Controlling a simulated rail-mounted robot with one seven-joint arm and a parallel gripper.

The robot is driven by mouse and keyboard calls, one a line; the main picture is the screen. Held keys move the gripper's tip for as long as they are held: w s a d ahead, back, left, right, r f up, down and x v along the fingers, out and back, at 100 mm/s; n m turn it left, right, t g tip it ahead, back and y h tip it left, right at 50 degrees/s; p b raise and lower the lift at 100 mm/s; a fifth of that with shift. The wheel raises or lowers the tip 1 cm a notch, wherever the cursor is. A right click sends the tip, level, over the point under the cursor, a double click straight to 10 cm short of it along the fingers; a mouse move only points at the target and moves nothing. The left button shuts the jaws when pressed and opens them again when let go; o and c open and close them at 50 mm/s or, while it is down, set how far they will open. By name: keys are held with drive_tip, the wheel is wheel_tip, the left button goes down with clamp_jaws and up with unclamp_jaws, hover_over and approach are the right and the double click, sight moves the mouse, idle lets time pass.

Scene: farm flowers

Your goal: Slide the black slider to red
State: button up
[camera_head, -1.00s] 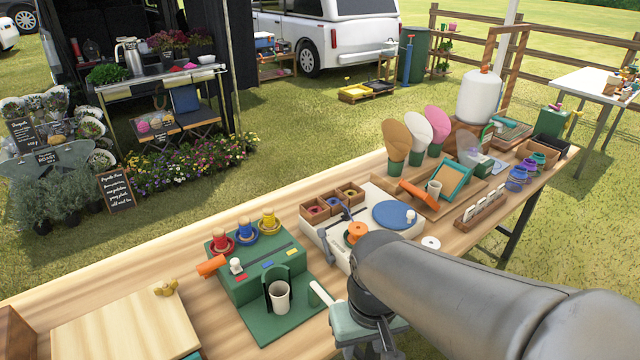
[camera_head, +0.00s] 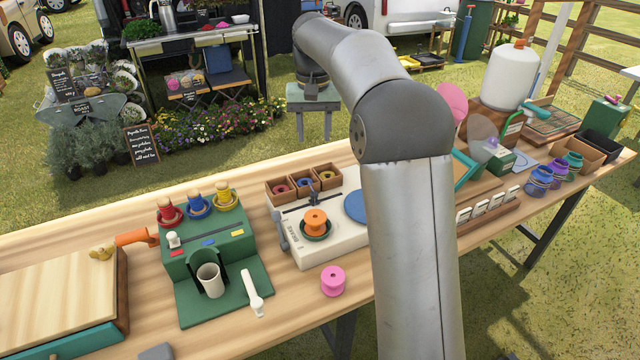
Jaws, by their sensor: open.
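A green machine (camera_head: 212,245) stands on the wooden table at left centre. It carries red, blue and yellow spools (camera_head: 198,204) on top, and a thin dark slot runs across it near red (camera_head: 187,254), blue (camera_head: 208,243) and yellow (camera_head: 238,233) marks. A white knob (camera_head: 173,240) stands near its left end. I cannot clearly make out a black slider; it is too small or blends with the slot. My gripper (camera_head: 314,132) is beyond the table's far edge, up and right of the machine. It is open and empty, its fingers apart.
A white cup (camera_head: 209,280) stands at the machine's front, with a white-handled tool (camera_head: 253,293) beside it. An orange handle (camera_head: 137,237) is at its left. A pink spool (camera_head: 333,281) and a white sewing-like unit (camera_head: 335,250) lie to the right. My arm hides part of the table.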

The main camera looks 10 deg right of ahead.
sight(314, 193)
wheel_tip(314, 193, down, 17)
drive_tip(key=shift+a+f, duration=0.1)
idle(0.4)
clamp_jaws()
